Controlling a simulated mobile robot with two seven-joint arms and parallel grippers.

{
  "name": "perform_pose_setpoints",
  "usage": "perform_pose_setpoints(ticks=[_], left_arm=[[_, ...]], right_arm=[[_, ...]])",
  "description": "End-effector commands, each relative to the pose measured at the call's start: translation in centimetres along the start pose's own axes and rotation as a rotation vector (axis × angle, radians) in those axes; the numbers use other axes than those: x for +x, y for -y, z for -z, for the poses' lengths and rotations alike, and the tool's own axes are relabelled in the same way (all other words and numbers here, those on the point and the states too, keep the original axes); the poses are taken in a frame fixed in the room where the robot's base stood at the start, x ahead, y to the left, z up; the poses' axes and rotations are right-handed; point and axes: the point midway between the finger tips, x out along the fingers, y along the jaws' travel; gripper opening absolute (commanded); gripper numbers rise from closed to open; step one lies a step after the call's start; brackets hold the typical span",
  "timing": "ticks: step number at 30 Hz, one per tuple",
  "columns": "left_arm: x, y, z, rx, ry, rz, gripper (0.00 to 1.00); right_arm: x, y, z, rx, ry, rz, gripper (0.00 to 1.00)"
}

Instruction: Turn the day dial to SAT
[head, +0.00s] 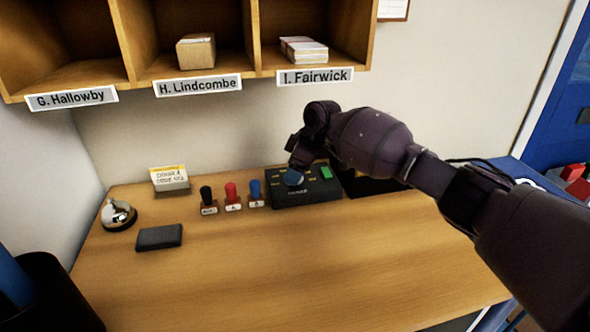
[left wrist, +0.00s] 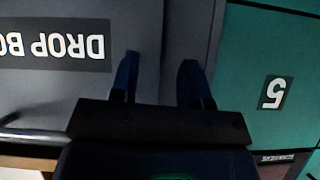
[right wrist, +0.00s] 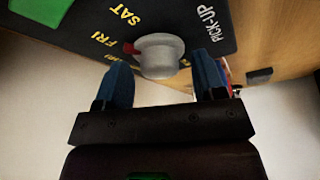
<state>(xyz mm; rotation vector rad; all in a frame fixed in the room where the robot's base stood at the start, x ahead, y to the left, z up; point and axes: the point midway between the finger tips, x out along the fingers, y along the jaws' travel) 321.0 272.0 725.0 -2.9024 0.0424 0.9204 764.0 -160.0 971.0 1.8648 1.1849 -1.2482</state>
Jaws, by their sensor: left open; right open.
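The day dial (right wrist: 160,58) is a grey round knob with a red pointer, on a black panel (right wrist: 85,22) in the right wrist view. Yellow SAT and FRI labels show beside it. The pointer faces left, towards FRI. My right gripper (head: 294,178) is at the black box (head: 315,196) on the counter and hides the knob in the head view. In the right wrist view its two blue fingers stand open on either side of the knob; I cannot tell if they touch it. My left gripper (left wrist: 156,72) is open and empty in the left wrist view, away from the dial.
Three stamps (head: 231,197), a dark pad (head: 159,237), a bell (head: 118,214) and a small sign (head: 169,178) stand left of the box. Labelled pigeonholes (head: 249,85) hang above. The counter's front (head: 270,285) is clear. A drop box (left wrist: 60,85) faces my left gripper.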

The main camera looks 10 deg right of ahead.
Motion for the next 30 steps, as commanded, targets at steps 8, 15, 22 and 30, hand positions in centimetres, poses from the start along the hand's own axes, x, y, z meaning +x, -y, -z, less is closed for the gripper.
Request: perform_pose_setpoints(ticks=[8,15,22,30], left_arm=[[0.1,0.0,0.4,0.001,-0.008,-0.001,0.43],[0.1,0.0,0.4,0.001,-0.009,-0.001,0.43],[0.0,0.1,0.7,0.001,-0.012,0.0,0.43],[-1.1,0.4,2.1,-0.002,-0.027,0.006,0.43]], right_arm=[[0.0,0.0,0.0,0.0,0.0,-0.001,0.54],[0.0,0.0,0.0,0.0,0.0,-0.001,0.18],[-0.1,0.0,0.1,0.013,0.0,-0.007,0.16],[-0.6,0.2,0.3,0.124,-0.002,-0.055,0.16]])
